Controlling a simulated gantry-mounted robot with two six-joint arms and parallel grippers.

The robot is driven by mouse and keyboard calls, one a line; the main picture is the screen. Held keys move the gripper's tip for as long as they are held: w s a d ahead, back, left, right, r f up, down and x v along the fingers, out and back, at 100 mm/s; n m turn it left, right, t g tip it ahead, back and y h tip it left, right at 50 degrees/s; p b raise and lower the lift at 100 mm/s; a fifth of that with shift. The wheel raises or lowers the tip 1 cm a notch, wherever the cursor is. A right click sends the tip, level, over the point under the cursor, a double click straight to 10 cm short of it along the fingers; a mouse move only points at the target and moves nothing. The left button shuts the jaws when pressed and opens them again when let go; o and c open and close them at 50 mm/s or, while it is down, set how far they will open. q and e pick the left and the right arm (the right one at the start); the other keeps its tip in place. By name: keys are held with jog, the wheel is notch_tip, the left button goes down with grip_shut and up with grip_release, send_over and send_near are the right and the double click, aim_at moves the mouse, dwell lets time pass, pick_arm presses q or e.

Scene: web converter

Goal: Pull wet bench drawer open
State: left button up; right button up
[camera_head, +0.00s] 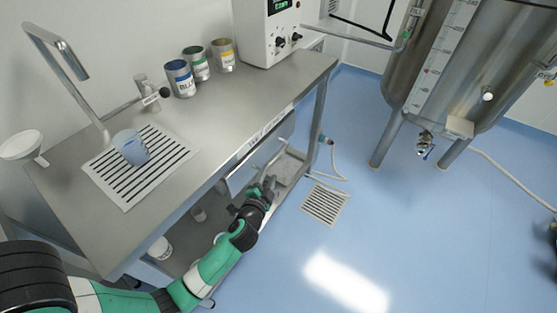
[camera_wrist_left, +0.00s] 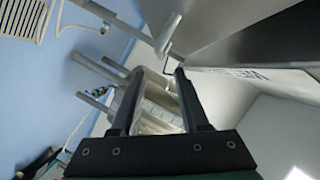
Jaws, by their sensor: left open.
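The wet bench (camera_head: 225,115) is a long steel table with a lettered label (camera_head: 265,133) on its front edge. Under that edge is a pale drawer front (camera_head: 243,174), partly hidden by my left arm; I cannot tell whether it is shut. My left gripper (camera_head: 268,184) is below the bench's front edge, close to the drawer area, with its fingers open. In the left wrist view the open fingers (camera_wrist_left: 158,100) hold nothing. The bench label (camera_wrist_left: 240,75) and a dark grey panel (camera_wrist_left: 235,38) lie to their upper right.
Blue, green and yellow cans (camera_head: 200,65), a control box (camera_head: 268,30), a blue beaker (camera_head: 131,148) and a tap (camera_head: 75,70) stand on the bench. A steel tank (camera_head: 455,70) stands at right. A floor grate (camera_head: 325,203) lies beside the bench; the blue floor (camera_head: 400,220) is mostly clear.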

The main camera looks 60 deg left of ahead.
aim_at(277, 157)
pick_arm(q)
jog(key=b+x, duration=0.3)
jog(key=x, duration=0.7)
jog(key=shift+f+b, duration=0.15)
jog(key=shift+b, duration=0.15)
jog(key=shift+w+a, duration=0.3)
jog(key=shift+a, duration=0.1)
grip_shut()
dwell(0.4)
